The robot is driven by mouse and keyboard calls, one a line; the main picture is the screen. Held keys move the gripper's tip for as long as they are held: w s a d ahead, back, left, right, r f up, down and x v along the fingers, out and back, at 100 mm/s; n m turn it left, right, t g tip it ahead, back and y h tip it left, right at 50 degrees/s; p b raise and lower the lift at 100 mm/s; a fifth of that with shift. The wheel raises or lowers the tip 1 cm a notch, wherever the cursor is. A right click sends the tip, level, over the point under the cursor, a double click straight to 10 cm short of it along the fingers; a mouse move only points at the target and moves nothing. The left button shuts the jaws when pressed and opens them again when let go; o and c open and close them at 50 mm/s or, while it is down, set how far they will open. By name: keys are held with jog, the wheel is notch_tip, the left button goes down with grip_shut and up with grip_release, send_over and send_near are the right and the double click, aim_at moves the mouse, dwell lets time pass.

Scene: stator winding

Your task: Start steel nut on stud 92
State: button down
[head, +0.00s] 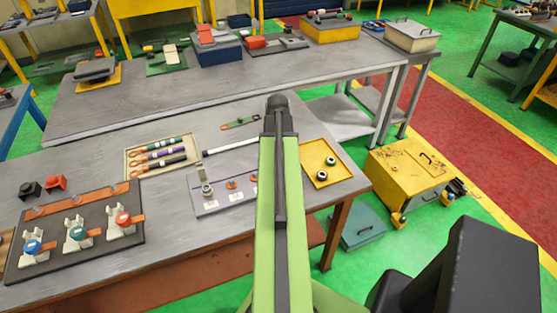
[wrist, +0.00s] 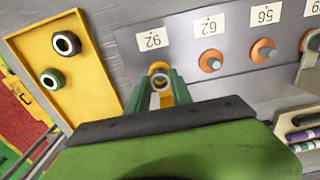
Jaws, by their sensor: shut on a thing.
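My gripper (wrist: 162,88) is shut on a steel nut (wrist: 160,83), seen end-on between the two green fingers in the wrist view. The nut is at the stud position by the label 92 (wrist: 153,40), where an orange washer (wrist: 158,66) shows just behind it. Stud 92 itself is mostly hidden by the nut and fingers, so I cannot tell whether the nut touches it. The grey stud plate (head: 212,207) lies on the bench in the head view. There my arm hides its right end and my gripper.
A yellow tray (head: 315,148) with two nuts stands right of the plate. Studs with orange washers stand by labels 62 (wrist: 210,28) and 56 (wrist: 264,14). A tray of coloured rolls (head: 160,155) and a dark board (head: 80,240) lie to the left.

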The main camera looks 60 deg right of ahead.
jog(key=shift+f+b, duration=0.75)
jog(key=shift+b, duration=0.05)
dwell(1.6)
jog(key=m, duration=0.6)
jog(key=shift+a, duration=0.1)
jog(key=c, duration=1.1)
grip_release()
jog(key=shift+o, duration=0.2)
notch_tip(320, 180, up, 7)
jog(key=p, duration=0.7)
jog(key=shift+w+r, duration=0.1)
